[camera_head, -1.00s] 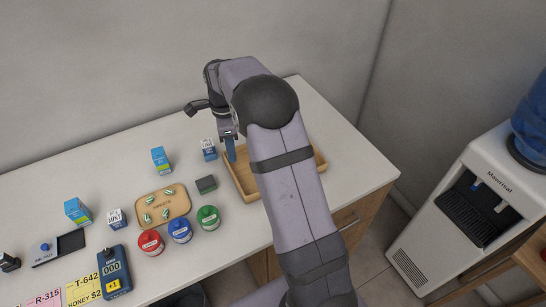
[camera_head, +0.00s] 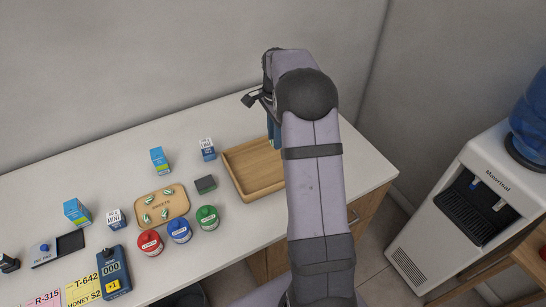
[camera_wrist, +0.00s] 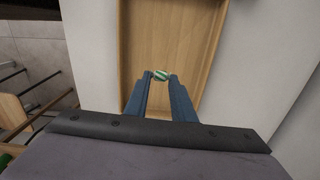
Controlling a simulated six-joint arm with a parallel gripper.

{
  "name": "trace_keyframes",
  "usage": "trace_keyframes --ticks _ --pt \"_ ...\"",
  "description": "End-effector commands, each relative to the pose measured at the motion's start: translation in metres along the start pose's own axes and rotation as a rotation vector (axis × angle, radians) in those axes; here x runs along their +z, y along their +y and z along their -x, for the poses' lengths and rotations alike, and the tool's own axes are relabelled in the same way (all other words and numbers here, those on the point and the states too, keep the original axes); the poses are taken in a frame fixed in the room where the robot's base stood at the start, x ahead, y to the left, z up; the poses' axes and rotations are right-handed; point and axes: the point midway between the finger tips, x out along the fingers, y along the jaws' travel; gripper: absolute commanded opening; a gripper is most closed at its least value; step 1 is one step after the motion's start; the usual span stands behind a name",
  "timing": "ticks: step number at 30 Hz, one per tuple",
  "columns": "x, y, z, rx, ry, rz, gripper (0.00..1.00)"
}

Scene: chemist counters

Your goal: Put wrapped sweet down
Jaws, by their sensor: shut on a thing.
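My gripper (camera_wrist: 160,77) shows in the wrist view with its two blue fingers shut on a small green and white wrapped sweet (camera_wrist: 161,75). The sweet is at the fingertips, over the floor of a wooden tray (camera_wrist: 190,15). I cannot tell how high it is above the tray. In the head view the wooden tray (camera_head: 236,177) is on the counter, its right part hidden behind my arm. One blue finger (camera_head: 272,132) shows there, and the held sweet is hidden. Several more wrapped sweets lie on a sweets board (camera_head: 178,193) left of the tray.
Red (camera_head: 150,243), blue (camera_head: 179,231) and green (camera_head: 207,218) lidded jars stand before the board. A dark block (camera_head: 205,184) and a blue-white carton (camera_head: 207,149) stand left of the tray. The visible tray floor is bare. A water dispenser (camera_head: 490,200) is at right.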

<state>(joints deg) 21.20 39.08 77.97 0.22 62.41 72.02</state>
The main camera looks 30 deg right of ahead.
Motion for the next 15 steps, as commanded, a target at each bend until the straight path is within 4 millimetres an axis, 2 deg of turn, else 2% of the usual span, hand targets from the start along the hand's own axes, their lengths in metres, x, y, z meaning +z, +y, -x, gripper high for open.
trace_keyframes --ticks 8,11,15 --pt "0.000 0.000 -0.001 0.002 -0.001 0.055 0.02" --pt "0.001 0.001 -0.009 0.004 -0.001 0.055 0.02" --pt "0.001 0.002 -0.029 0.006 -0.002 0.054 0.02"
